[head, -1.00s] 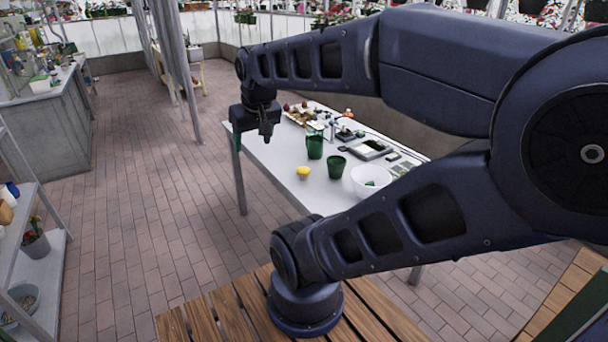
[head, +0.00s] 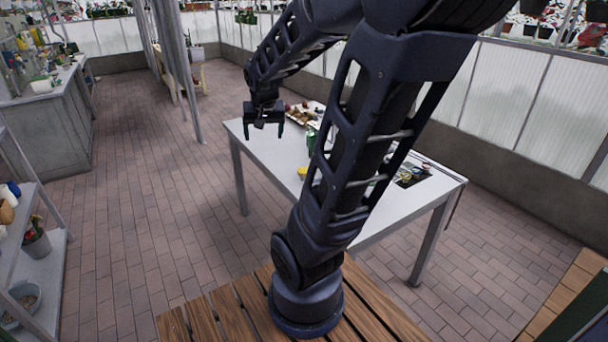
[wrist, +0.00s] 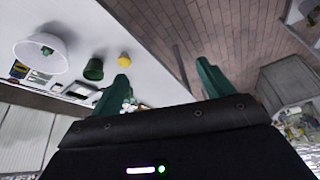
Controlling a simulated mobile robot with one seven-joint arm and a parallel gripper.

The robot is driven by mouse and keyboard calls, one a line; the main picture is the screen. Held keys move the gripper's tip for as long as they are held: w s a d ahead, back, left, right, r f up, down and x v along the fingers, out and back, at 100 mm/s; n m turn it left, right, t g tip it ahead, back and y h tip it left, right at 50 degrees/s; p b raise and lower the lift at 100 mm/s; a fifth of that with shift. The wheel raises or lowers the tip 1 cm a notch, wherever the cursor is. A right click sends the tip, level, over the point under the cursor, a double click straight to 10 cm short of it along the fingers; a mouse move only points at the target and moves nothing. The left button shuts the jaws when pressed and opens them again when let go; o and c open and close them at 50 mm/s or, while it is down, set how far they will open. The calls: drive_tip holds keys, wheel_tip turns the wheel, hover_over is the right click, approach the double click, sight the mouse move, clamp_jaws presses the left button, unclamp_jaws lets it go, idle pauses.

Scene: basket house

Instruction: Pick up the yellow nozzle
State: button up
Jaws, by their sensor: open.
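A small yellow object (head: 303,172) sits on the white table, partly beside my arm in the head view; it also shows in the wrist view (wrist: 124,57) near the table edge. It is too small to tell for sure that it is the nozzle. My gripper (head: 264,131) is open and empty, fingers pointing down, above the far left part of the table and apart from the yellow object. In the wrist view my gripper (wrist: 163,73) has its two green fingers spread, with the yellow object just beyond the left finger.
A dark green pot (wrist: 93,69) stands next to the yellow object. A white bowl (wrist: 30,58) with a green thing inside stands farther left. My arm hides the middle of the white table (head: 422,208) in the head view. Brick floor lies open left of the table.

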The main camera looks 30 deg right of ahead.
drive_tip(key=w+d+f+m+h, duration=0.2)
drive_tip(key=w+d+f+m, duration=0.2)
drive_tip(key=w+d+f, duration=0.6)
drive_tip(key=m+h, duration=0.2)
drive_tip(key=m, duration=0.1)
approach(303, 170)
drive_tip(key=w+f, duration=0.2)
drive_tip(key=shift+g, duration=0.4)
drive_tip(key=shift+s+d+x, duration=0.1)
drive_tip(key=shift+d+x, duration=0.05)
drive_tip(key=shift+x, duration=1.6)
drive_tip(key=shift+s+d+x, duration=0.1)
drive_tip(key=shift+d+x, duration=0.05)
drive_tip(key=shift+x, duration=1.55)
drive_tip(key=shift+s+d+x, duration=0.1)
drive_tip(key=shift+d+x, duration=0.05)
drive_tip(key=shift+x, duration=1.6)
drive_tip(key=shift+r, duration=0.2)
drive_tip(key=c, duration=1)
drive_tip(key=shift+c, duration=0.3)
